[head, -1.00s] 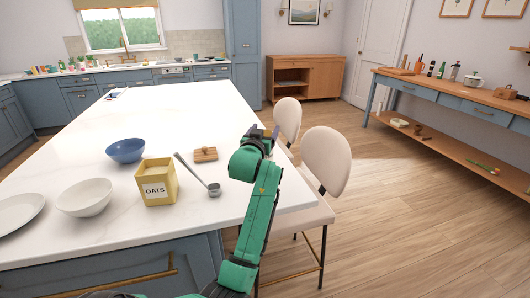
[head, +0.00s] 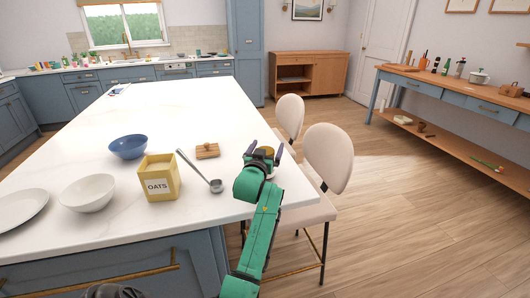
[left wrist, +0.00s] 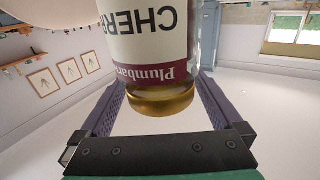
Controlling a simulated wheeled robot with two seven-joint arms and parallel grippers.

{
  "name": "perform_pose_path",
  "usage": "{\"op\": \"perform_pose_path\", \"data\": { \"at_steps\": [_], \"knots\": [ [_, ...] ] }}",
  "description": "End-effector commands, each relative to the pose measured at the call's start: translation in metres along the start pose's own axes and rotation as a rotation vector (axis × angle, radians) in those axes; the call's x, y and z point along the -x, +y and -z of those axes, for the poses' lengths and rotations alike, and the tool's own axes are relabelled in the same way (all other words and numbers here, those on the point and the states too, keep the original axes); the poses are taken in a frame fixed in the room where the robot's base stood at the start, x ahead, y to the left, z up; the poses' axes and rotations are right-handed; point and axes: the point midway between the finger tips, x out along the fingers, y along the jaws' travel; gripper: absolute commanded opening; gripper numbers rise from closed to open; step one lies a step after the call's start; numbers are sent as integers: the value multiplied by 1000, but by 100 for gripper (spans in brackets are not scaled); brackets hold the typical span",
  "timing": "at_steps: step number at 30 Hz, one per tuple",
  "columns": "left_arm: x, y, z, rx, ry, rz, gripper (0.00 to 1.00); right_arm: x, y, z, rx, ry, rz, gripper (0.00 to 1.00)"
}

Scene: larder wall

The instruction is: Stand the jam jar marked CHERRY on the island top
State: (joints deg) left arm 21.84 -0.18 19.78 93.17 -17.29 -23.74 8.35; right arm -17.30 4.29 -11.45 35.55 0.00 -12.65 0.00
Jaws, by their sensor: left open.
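The jar marked CHERRY (left wrist: 155,45) fills the top middle of the left wrist view, its label inverted and its gold lid (left wrist: 160,102) toward my gripper's palm. In the head view its gold lid (head: 266,149) shows between my left fingers, at the right edge of the island top (head: 120,222). My left gripper (head: 264,154) is open, with one finger on each side of the jar; its fingers also show in the left wrist view (left wrist: 160,112). The jar's base is hidden, so its contact with the top cannot be seen. My right gripper is not in view.
On the island stand a yellow OATS box (head: 159,184), a ladle (head: 216,186), a small wooden block (head: 207,151), a blue bowl (head: 128,147), a white bowl (head: 88,194) and a plate (head: 20,207). Cream chairs (head: 328,158) stand close to the right edge.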

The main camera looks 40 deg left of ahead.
Motion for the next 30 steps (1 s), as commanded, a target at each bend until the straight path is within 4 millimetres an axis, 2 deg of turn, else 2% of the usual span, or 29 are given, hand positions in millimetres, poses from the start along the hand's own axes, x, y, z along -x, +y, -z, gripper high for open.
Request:
{"op": "perform_pose_path", "data": {
  "at_steps": [5,15,18,22,30],
  "knots": [
    [22,0,-2,-1,-1,-1,100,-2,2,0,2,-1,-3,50],
    [94,0,-3,1,-2,0,100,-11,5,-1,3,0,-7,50],
    [110,0,-2,1,-2,-1,100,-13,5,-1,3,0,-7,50],
    [118,0,-1,1,-2,-1,100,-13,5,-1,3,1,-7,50],
    [118,0,0,1,-1,-1,100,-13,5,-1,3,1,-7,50]
  ]
}}
